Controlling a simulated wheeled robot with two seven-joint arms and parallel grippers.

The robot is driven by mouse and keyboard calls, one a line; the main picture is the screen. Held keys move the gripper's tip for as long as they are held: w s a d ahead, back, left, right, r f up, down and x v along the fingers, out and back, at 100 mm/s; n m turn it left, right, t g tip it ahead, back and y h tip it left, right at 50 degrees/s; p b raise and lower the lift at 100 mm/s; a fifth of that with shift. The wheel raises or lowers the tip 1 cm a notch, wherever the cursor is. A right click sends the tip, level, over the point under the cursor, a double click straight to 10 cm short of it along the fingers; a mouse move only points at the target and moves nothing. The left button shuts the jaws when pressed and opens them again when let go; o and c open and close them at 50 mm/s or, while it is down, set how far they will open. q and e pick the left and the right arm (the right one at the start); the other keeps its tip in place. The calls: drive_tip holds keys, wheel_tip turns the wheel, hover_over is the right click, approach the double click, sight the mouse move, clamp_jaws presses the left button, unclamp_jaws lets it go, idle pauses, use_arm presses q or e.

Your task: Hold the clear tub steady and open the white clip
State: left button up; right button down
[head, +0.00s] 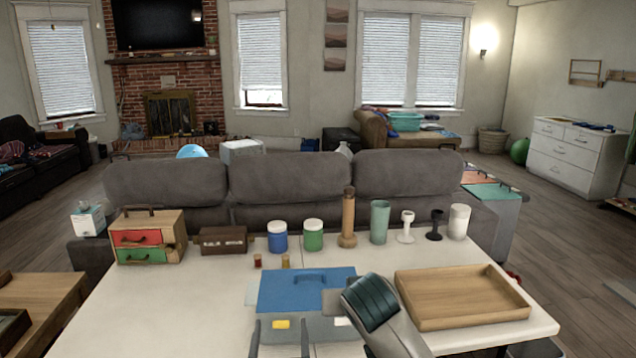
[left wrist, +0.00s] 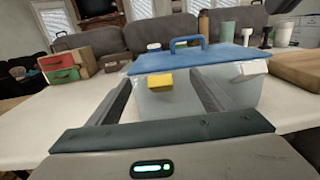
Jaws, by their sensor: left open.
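The clear tub (head: 322,328) stands on the white table under a blue lid (head: 300,285) with a raised handle. A yellow clip (head: 282,324) is on its front left. The white clip (head: 343,321) is on its front right, partly hidden by my other arm in the head view. In the left wrist view the white clip (left wrist: 248,72) juts out at the upper right, and the yellow clip (left wrist: 158,81) shows between the fingers. My left gripper (head: 281,338) is open and empty in front of the tub, fingers pointing at it. I cannot tell whether the fingers touch it. My right gripper does not show.
A wooden tray (head: 462,297) lies right of the tub. Behind stand a small drawer box (head: 150,238), a dark box (head: 223,241), a blue jar (head: 277,238), a green jar (head: 313,236) and several cups. The table (head: 165,310) is clear at the left. A grey sofa stands beyond.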

use_arm(q)
drive_tip(key=shift+s, duration=0.1)
drive_tip(key=s, duration=1.2)
drive_tip(key=shift+d, duration=0.4)
drive_tip(key=shift+w, duration=0.1)
